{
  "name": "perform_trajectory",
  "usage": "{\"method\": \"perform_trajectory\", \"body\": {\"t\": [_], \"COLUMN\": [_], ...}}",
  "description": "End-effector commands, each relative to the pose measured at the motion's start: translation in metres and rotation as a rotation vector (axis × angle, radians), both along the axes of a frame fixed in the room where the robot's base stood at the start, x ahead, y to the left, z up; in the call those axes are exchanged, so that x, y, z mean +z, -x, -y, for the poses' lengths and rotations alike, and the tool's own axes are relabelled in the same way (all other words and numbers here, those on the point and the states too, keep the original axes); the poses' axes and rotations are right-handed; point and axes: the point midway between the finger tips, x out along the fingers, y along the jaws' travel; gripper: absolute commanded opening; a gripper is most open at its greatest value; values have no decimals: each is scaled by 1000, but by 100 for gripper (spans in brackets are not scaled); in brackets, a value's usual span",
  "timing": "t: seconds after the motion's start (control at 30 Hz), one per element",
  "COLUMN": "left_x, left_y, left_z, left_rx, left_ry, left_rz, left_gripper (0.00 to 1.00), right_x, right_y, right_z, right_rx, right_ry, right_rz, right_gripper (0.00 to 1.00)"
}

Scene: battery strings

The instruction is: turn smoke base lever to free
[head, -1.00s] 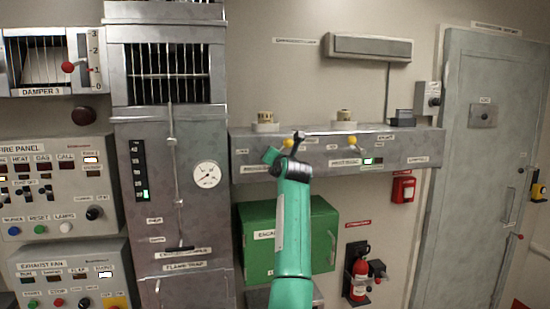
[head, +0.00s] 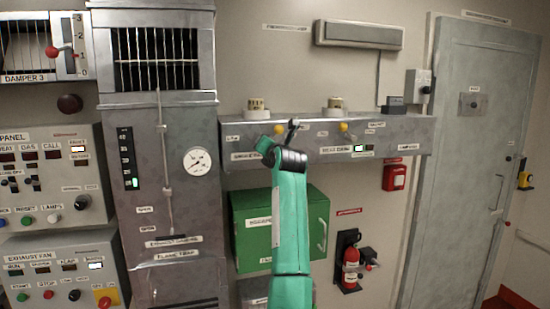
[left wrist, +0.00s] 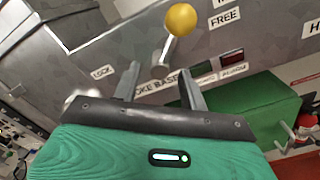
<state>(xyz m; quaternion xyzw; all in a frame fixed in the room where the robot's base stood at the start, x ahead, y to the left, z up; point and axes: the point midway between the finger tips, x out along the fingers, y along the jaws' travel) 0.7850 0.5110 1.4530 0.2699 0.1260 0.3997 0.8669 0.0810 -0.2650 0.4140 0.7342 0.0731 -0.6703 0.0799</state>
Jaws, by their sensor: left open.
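The smoke base lever is a short metal stem with a yellow ball knob (left wrist: 181,19) on the grey panel; the knob also shows in the head view (head: 278,129). In the left wrist view, a FREE label (left wrist: 224,17) is right of the knob, a LOCK label (left wrist: 102,71) lies left, and a partly hidden SMOKE BASE label (left wrist: 157,85) is below. My left gripper (left wrist: 159,71) is open, its fingers on either side of the stem's lower part in the picture. I cannot tell whether they touch it. It also shows at the shelf front in the head view (head: 292,125). My right gripper is out of view.
A second yellow knob (head: 343,127) is right on the same grey shelf (head: 400,135), which carries two round detectors. A green case (head: 240,225) and a fire extinguisher (head: 351,265) are below. A tall metal cabinet (head: 190,220) stands left, a grey door (head: 470,170) right.

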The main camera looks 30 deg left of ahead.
Motion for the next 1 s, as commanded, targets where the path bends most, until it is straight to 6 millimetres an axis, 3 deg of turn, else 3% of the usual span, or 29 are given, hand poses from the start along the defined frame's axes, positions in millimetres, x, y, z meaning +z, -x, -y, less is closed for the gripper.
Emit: {"method": "perform_trajectory", "body": {"t": [0.03,0.2,0.43,1.0], "left_x": [-5,-6,-3,-1], "left_y": [8,34,59,67], "left_z": [11,41,70,78], "left_rx": [-3,-3,-1,0], "left_ry": [1,2,0,1], "left_rz": [5,5,1,-1], "left_gripper": [43,43,43,43], "right_x": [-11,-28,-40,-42], "right_y": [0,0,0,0], "right_z": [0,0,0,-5], "right_rx": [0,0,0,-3], "right_ry": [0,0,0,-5], "right_rz": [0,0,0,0], "right_gripper": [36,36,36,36]}}
